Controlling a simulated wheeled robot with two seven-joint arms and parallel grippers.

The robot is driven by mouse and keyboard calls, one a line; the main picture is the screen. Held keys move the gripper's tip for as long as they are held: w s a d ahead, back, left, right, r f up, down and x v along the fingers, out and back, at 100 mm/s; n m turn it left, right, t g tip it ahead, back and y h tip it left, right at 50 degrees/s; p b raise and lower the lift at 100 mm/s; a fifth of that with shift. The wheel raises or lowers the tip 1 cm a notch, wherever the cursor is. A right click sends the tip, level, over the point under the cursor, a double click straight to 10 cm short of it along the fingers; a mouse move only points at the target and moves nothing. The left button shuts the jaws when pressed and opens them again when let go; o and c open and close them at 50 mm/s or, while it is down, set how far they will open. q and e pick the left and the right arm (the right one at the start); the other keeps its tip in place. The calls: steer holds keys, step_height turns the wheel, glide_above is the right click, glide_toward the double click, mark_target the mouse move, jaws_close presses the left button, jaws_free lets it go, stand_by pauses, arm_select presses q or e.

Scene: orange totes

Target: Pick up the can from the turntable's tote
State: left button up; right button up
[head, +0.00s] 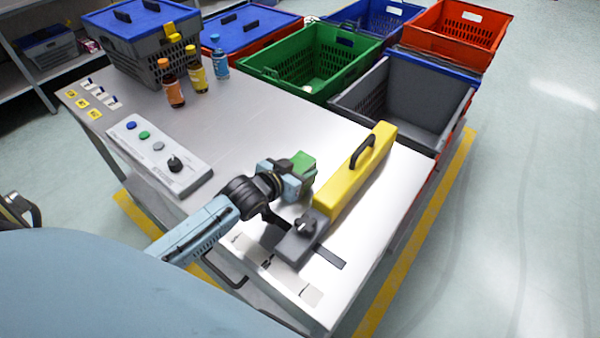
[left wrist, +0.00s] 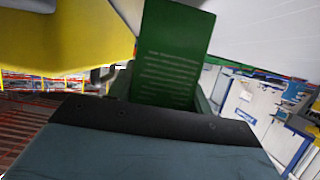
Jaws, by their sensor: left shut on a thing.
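My left gripper (head: 291,178) is shut on a green block-like thing (head: 303,163) above the steel table, left of the yellow case. In the left wrist view the green thing (left wrist: 172,55) has a flat face with pale lines like print. I cannot tell if it is a can; it looks boxy. A green tote (head: 318,68) and a grey tote (head: 413,97) stand beyond the table, with a blue tote (head: 372,17) and a red tote (head: 456,25) behind. A small white thing lies in the green tote, too small to identify. No turntable can be made out. My right gripper is not in view.
The yellow case (head: 357,175) with a black handle and a grey device (head: 299,243) with a knob are close to my left gripper. A button panel (head: 158,157), several bottles (head: 196,70) and a blue-lidded tote (head: 137,23) are farther left. The table's middle is clear.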

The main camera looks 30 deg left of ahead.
arm_select(q)
steer(key=shift+f, duration=0.45)
steer(key=shift+f, duration=0.15)
steer(key=o, duration=1.2)
steer(key=shift+c, duration=0.2)
